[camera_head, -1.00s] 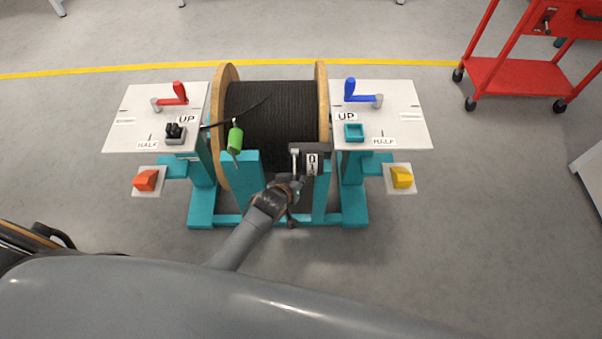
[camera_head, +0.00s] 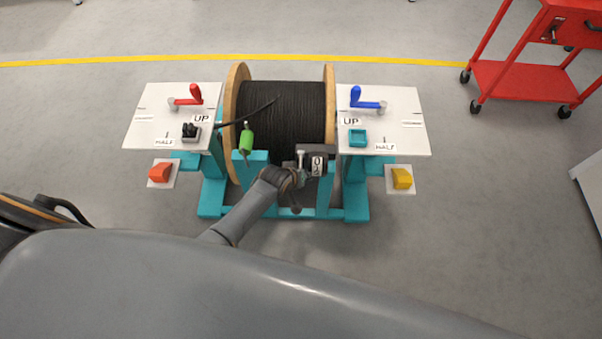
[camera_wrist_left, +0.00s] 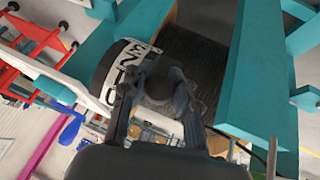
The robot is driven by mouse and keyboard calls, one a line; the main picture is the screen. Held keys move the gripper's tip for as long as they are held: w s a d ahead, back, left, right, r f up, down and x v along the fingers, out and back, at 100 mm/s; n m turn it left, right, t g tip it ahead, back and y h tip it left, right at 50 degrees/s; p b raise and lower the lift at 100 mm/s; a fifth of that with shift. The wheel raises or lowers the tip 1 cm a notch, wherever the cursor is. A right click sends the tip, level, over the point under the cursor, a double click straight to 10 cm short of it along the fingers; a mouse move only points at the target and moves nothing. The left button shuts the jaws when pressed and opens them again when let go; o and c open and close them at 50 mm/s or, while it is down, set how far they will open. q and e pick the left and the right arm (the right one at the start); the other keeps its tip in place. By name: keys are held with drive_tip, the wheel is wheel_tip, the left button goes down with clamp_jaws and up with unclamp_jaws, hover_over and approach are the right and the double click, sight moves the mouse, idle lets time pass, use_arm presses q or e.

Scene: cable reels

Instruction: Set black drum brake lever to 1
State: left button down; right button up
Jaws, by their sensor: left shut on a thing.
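The black cable drum (camera_head: 287,112) with wooden flanges sits in the teal stand (camera_head: 212,198). At its front is a dark brake housing with a white scale plate (camera_head: 318,166) marked with digits, also seen in the left wrist view (camera_wrist_left: 125,66). A light brake lever (camera_head: 300,160) stands just left of the plate. My left gripper (camera_head: 301,177) is at the lever's lower end. In the wrist view, its fingers (camera_wrist_left: 160,105) are on both sides of a dark rounded knob (camera_wrist_left: 158,82), closed on it. The lever's exact digit cannot be told. My right gripper is out of view.
White side panels carry a red crank (camera_head: 190,96) and a blue crank (camera_head: 364,98). A green handle (camera_head: 246,140) is left of the brake. Orange (camera_head: 160,172) and yellow (camera_head: 402,178) blocks flank the stand. A red cart (camera_head: 520,80) is at far right.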

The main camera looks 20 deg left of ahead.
use_arm(q)
drive_tip(key=shift+w+r, duration=0.1)
drive_tip(key=shift+r, duration=0.35)
drive_tip(key=c, duration=1)
unclamp_jaws()
drive_tip(key=shift+a+r, duration=0.1)
drive_tip(key=v, duration=1.2)
